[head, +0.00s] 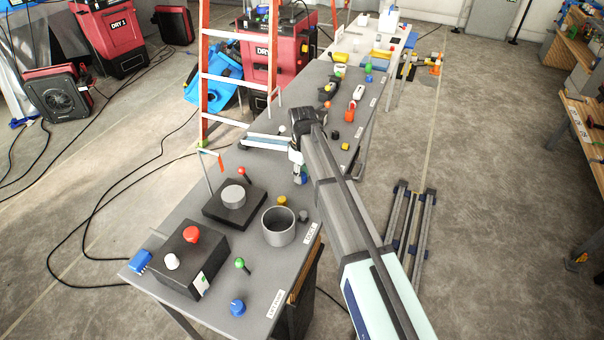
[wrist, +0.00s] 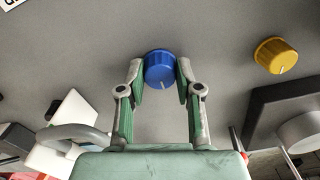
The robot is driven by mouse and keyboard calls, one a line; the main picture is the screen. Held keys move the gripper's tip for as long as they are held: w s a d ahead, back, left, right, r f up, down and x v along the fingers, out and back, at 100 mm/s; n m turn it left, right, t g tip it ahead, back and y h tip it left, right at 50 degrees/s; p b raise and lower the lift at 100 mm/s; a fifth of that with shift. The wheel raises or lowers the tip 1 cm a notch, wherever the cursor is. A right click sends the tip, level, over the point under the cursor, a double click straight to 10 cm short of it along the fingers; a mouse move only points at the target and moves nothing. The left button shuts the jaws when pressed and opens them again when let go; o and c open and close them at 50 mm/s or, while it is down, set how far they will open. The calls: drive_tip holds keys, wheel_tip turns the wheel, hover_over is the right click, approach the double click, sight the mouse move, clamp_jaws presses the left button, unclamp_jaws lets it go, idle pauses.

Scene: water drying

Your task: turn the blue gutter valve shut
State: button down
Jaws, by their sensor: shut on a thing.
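The blue gutter valve (wrist: 160,70) is a round, ridged blue knob on the grey panel, with a pale pointer line towards the bottom of the wrist view. My gripper (wrist: 161,74) is shut on it, one green-padded finger on each side. In the head view my gripper (head: 301,174) reaches down to the bench beyond the yellow knob, and it mostly hides the held valve there.
A yellow knob (wrist: 275,55) sits to the right of the valve. A black plate with a grey cylinder (head: 234,195) is nearby. A grey cup (head: 279,226), a green-topped lever (head: 240,264) and another blue knob (head: 237,307) stand nearer on the bench.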

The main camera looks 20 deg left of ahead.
drive_tip(key=c, duration=0.8)
unclamp_jaws()
wheel_tip(320, 180, up, 12)
